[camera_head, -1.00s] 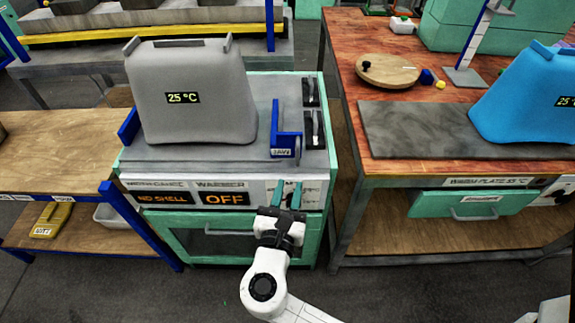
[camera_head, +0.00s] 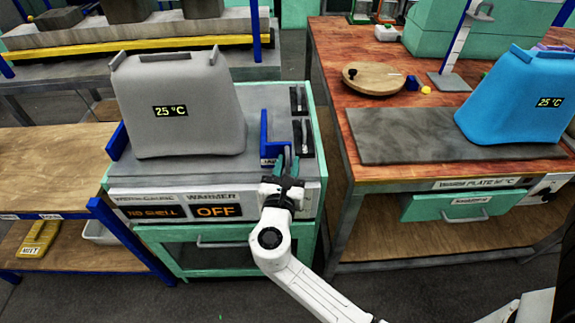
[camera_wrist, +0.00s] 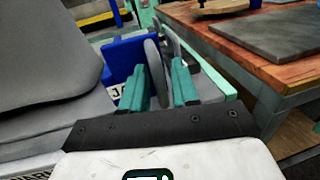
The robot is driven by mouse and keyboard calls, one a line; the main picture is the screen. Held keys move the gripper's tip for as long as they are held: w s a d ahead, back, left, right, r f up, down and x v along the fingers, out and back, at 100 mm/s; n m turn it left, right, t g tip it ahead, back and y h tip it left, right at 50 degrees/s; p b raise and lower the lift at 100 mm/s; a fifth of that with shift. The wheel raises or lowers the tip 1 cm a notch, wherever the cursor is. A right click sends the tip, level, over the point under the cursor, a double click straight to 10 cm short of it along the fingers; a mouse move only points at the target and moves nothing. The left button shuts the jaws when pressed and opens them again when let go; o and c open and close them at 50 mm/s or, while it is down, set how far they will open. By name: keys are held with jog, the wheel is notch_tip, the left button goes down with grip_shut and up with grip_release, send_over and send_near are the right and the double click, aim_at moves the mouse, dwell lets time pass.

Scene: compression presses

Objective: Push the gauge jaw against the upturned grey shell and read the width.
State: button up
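The grey shell (camera_head: 180,105) stands upturned on the gauge bench at the left, with a 25 °C display on its face. In the wrist view its side (camera_wrist: 40,50) fills the left. The blue gauge jaw (camera_head: 268,132) stands to the right of the shell with a visible gap between them. It also shows in the wrist view (camera_wrist: 122,52), its label partly hidden by a finger. My gripper (camera_head: 286,153) is at the bench's front edge, right beside the jaw. In the wrist view its teal fingers (camera_wrist: 158,66) are apart, with a grey rounded plate seen between or beyond them; contact is unclear.
The front panel (camera_head: 178,208) reads NO SHELL and OFF. Black handles (camera_head: 302,138) stand right of the jaw. A wooden table (camera_head: 355,115) at the right holds a dark plate (camera_head: 400,140), a blue shell (camera_head: 515,100) and a round board (camera_head: 375,80). A wooden shelf (camera_head: 50,165) stands left.

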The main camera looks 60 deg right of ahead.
grip_shut()
jog(key=w+a, duration=0.1)
jog(key=w, duration=0.1)
jog(key=w+a, duration=0.4)
jog(key=w, duration=0.1)
jog(key=shift+a+p, duration=0.25)
jog(key=shift+p, duration=0.05)
grip_release()
jog(key=shift+a, duration=0.1)
jog(key=v, duration=1)
jog(key=shift+s+a, duration=0.2)
jog(key=shift+a, duration=0.1)
